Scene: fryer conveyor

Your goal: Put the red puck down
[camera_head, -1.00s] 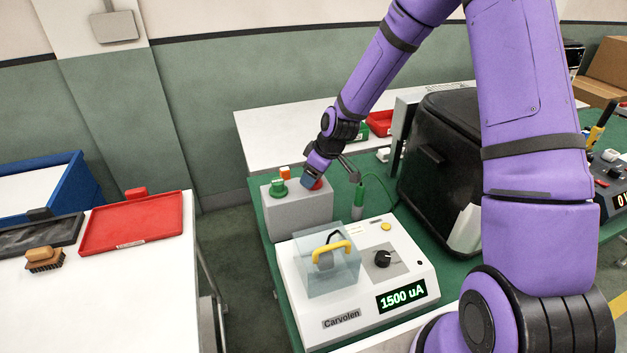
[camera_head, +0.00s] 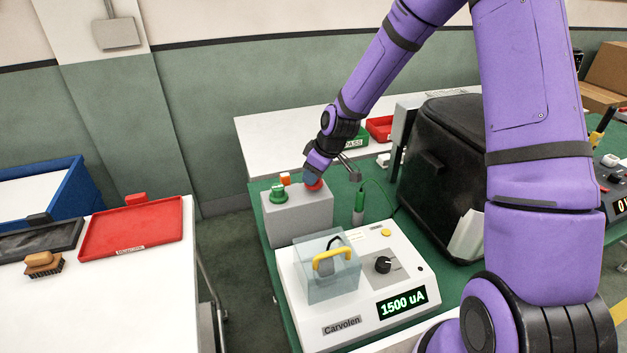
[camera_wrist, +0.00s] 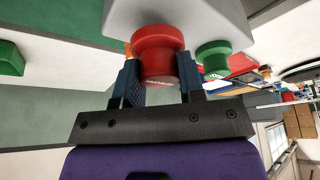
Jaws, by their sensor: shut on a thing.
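The red puck (camera_head: 313,185) is at the right part of the top of a grey box (camera_head: 297,216). In the wrist view the red puck (camera_wrist: 158,50) is spool-shaped, between my two fingers, with its far end against or very close to the box face (camera_wrist: 185,14); I cannot tell whether it bears on the box. My gripper (camera_wrist: 160,82) is shut on it. In the head view my gripper (camera_head: 314,175) comes down from above and partly hides the puck. A green puck (camera_head: 278,193) stands on the same box to the left; it also shows in the wrist view (camera_wrist: 213,56).
A small orange block (camera_head: 285,178) is behind the green puck. A white meter (camera_head: 345,318) reading 1500 uA, with a clear cover, stands in front. A red tray (camera_head: 130,228) lies on the left table.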

